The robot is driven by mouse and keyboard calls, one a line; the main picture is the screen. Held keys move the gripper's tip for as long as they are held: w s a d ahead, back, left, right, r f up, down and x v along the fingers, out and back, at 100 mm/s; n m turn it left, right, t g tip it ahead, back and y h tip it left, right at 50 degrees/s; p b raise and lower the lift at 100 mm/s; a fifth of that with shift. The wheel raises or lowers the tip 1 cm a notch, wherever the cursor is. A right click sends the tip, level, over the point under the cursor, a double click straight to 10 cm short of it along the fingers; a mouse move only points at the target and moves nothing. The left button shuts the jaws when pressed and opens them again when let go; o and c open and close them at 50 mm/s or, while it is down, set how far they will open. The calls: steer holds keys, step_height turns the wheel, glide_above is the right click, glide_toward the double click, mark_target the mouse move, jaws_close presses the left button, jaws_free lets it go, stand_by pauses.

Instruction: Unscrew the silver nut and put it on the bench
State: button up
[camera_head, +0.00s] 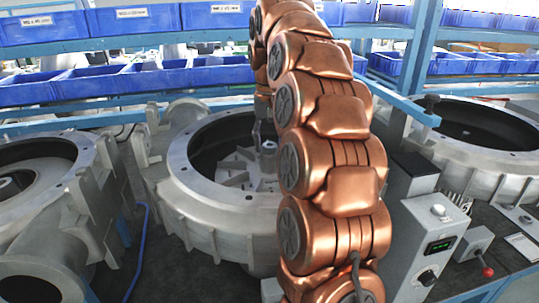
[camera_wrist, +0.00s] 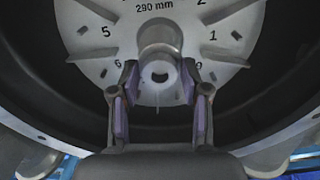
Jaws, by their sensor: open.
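The silver nut (camera_wrist: 160,48) appears to be the short cylinder at the centre of the numbered impeller (camera_wrist: 105,18) in the wrist view; its edge against the shaft is hard to tell. A round end with a dark hole faces the camera. My gripper (camera_wrist: 159,82) is open, with one purple-padded finger on each side of this end and gaps between. In the head view a small silver part (camera_head: 268,146), likely the nut, stands above the finned impeller (camera_head: 235,178) inside the middle blower housing (camera_head: 190,180). My gripper there is partly hidden by my arm.
Other blower housings stand at the left (camera_head: 85,215) and right (camera_head: 460,160). A grey control box (camera_head: 430,240) and a red-knobbed lever box (camera_head: 475,243) sit at the right front. Dark bench surface (camera_head: 165,270) shows in front of the middle housing. Blue bins (camera_head: 130,80) line the back.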

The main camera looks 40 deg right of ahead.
steer(key=m+b, duration=0.2)
steer(key=m, duration=0.1)
steer(key=shift+f+m, duration=0.2)
steer(key=shift+m, duration=0.1)
steer(key=shift+r+m, duration=0.15)
steer(key=shift+m, duration=0.85)
steer(key=m, duration=0.2)
steer(key=shift+m, duration=0.4)
steer(key=m, duration=0.3)
steer(key=shift+m, duration=0.4)
steer(key=m, duration=0.4)
steer(key=shift+m, duration=0.3)
